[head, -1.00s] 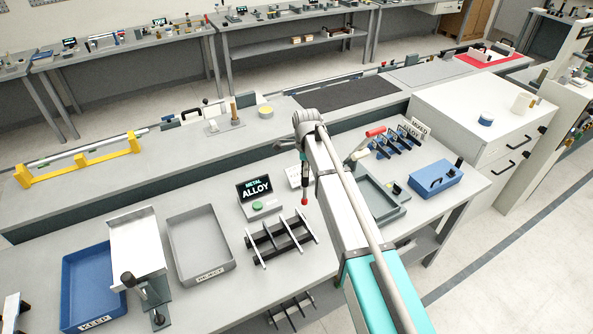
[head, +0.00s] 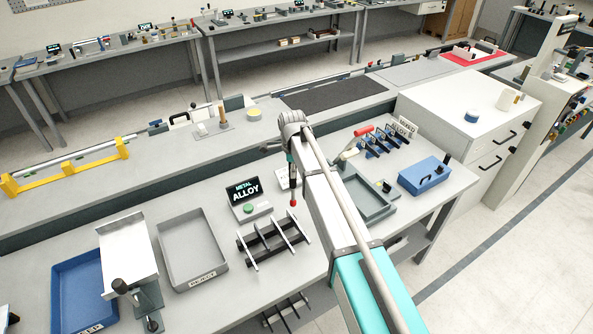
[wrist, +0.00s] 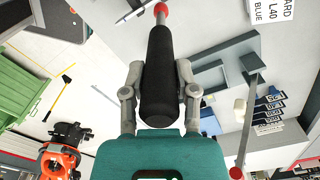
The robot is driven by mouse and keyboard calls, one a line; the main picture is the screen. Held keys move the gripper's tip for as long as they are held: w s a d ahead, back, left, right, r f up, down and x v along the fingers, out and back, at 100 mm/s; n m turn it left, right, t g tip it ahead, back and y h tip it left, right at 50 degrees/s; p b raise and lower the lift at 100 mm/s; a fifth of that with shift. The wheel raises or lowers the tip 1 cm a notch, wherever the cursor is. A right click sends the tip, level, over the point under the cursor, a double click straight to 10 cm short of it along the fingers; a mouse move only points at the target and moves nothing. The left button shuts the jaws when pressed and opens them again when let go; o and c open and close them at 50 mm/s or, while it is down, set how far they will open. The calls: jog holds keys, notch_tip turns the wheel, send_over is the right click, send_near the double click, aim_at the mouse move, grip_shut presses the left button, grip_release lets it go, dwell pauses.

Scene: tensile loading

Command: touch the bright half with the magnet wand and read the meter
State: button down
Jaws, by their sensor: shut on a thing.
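My gripper (wrist: 160,78) is shut on the black handle of the magnet wand (wrist: 158,60), whose red tip shows at the top of the wrist view. In the head view the wand (head: 293,190) hangs tip down, just behind and right of a dark rack (head: 268,246) with several bright metal bars. The tip looks clear of the bars, though its height is hard to judge. The meter (head: 245,195) stands left of the wand, its screen reading "METAL ALLOY" above a green button. I cannot tell which piece is the bright half.
A grey reject tray (head: 163,262) and a blue tray (head: 62,298) lie to the left, with a clamp-like stand (head: 145,292) between them. Right of my arm are a grey-green tray (head: 388,208), a blue box (head: 425,188) and a rack of blue holders (head: 385,142).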

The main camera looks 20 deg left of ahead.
aim_at(293, 183)
jog(key=shift+f+b, duration=2.8)
jog(key=shift+f, duration=0.15)
jog(key=shift+f+b, duration=0.45)
jog(key=shift+b, duration=0.05)
jog(key=shift+r+p, duration=3.55)
jog(key=shift+d+f, duration=0.1)
